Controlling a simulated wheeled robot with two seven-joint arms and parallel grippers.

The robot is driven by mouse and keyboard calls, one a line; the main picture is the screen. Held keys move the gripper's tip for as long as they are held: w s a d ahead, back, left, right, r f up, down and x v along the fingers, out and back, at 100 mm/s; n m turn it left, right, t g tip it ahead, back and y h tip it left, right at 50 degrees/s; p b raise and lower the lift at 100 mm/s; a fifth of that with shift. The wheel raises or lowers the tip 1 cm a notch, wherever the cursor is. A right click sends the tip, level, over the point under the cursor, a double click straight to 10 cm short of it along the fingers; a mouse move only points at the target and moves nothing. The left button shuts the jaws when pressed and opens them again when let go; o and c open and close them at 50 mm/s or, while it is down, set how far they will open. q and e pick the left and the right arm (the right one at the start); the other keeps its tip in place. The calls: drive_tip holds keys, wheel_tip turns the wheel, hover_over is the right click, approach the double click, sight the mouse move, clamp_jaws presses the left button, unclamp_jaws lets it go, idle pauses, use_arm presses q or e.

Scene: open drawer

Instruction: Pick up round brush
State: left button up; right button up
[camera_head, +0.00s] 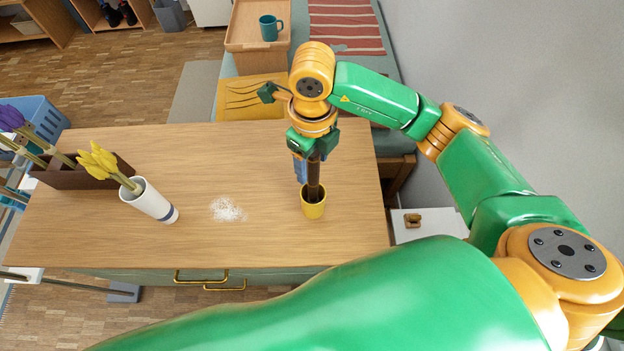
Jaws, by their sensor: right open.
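A dark brown upright shaft (314,180), which looks like the round brush's handle, stands in a small yellow cup (313,210) on the wooden table. Its lower end is hidden inside the cup. A narrow blue piece (300,171) shows just left of the shaft; I cannot tell what it belongs to. My right gripper (313,150) points down over the cup, with its open jaws at the shaft's upper part. The gripper hides the shaft's top, and I cannot tell whether the jaws touch it. My left gripper is not in view.
White crumbs (228,209) lie on the table (180,240) left of the cup. A white vase (150,202) with yellow tulips and a brown planter (85,172) stand further left. A drawer with brass handles (202,275) is at the table's front. A teal mug (270,28) stands on a wooden tray behind.

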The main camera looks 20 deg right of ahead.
sight(313, 185)
wheel_tip(313, 185, down, 2)
drive_tip(key=shift+d+f, duration=0.1)
drive_tip(key=shift+f, duration=0.15)
drive_tip(key=shift+w+f, duration=0.25)
drive_tip(key=shift+f, duration=0.05)
drive_tip(key=shift+r, duration=0.1)
clamp_jaws()
